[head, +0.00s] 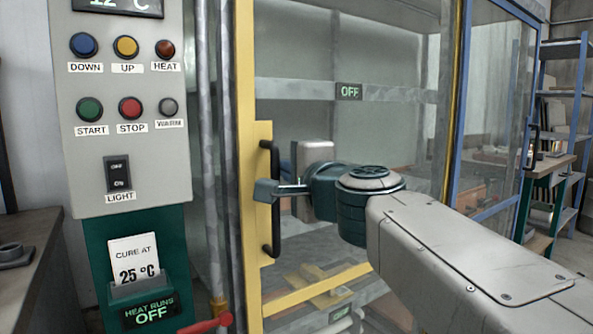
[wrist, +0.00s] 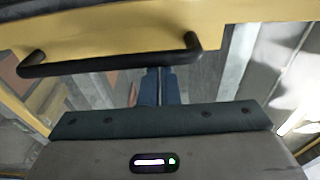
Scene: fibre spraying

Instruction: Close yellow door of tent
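The yellow-framed glazed door (head: 245,80) of the tent stands right of the control panel in the head view. I cannot tell if its edge meets the frame. Its black bar handle (head: 271,232) is upright on the yellow stile. In the wrist view the handle (wrist: 110,60) crosses above the fingers, with the yellow stile (wrist: 120,34) beyond it. My gripper (head: 268,191) reaches in from the right, its fingertips overlapping the handle's middle. In the wrist view the fingers (wrist: 160,72) are together, just below the bar. Nothing shows between them; contact with the bar is unclear.
The grey control panel (head: 120,160) with buttons and a green lower part stands close on the left. A red lever (head: 205,325) juts out below it. A blue-framed door (head: 460,105) and shelves (head: 565,90) are at the right. A dark bench (head: 30,240) is at far left.

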